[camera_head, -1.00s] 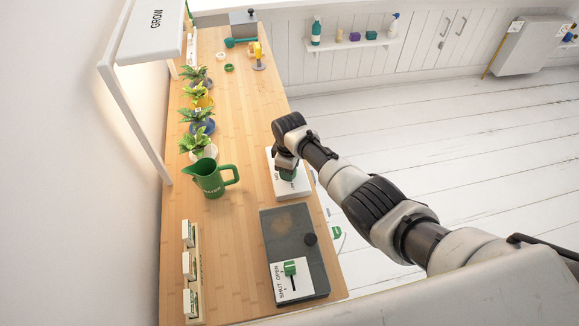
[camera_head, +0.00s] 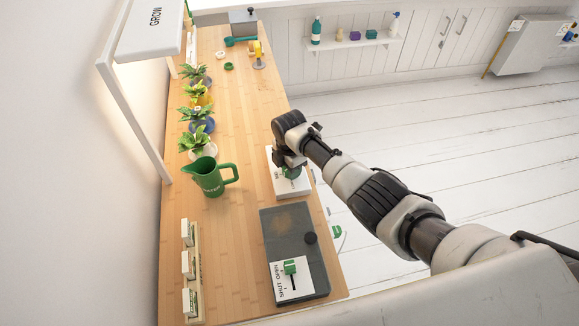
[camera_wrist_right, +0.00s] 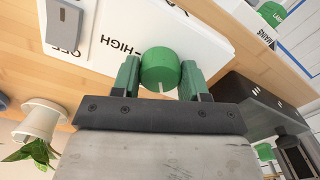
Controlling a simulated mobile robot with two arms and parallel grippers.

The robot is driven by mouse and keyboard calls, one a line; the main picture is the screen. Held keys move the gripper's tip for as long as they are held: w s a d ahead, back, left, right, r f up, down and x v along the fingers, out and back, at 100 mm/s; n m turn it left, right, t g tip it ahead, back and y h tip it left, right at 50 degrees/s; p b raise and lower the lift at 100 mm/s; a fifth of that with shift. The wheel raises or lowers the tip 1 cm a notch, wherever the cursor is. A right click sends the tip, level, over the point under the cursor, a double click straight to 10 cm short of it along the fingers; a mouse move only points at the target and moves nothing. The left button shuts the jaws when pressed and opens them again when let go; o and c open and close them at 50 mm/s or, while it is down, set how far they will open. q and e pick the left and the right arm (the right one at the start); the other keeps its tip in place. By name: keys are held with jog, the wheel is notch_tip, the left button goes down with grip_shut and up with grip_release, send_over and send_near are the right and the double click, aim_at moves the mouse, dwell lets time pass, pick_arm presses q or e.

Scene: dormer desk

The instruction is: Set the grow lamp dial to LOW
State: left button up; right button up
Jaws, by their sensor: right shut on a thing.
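The grow lamp (camera_head: 152,22), a white hood marked GROW on a white frame, stands over the left side of the desk. Its white control box (camera_head: 292,189) lies at the desk's right edge, under my right gripper (camera_head: 290,165). In the right wrist view the round green dial (camera_wrist_right: 160,66) sits between the two green fingers of my right gripper (camera_wrist_right: 160,78), which is shut on it. A pale mark shows on the dial's side nearest the gripper. The box shows HIGH and OFF lettering and a grey switch (camera_wrist_right: 64,25); LOW is not visible. My left gripper is out of view.
A dark plate (camera_head: 291,240) with a SHUT/OPEN green slider lies in front of the box. A green jug (camera_head: 208,180) and several potted plants stand to the left. A wooden rack (camera_head: 200,280) of white packets is at the front left. The desk's middle is clear.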

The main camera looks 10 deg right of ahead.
jog(key=n+b, duration=0.1)
jog(key=n, duration=0.4)
jog(key=shift+n, duration=0.3)
jog(key=n+b, duration=0.1)
jog(key=n, duration=0.4)
jog(key=shift+b, duration=0.3)
jog(key=shift+n, duration=0.4)
jog(key=o, duration=0.9)
notch_tip(320, 180, up, 11)
jog(key=shift+f+b, duration=0.1)
jog(key=shift+b, duration=0.25)
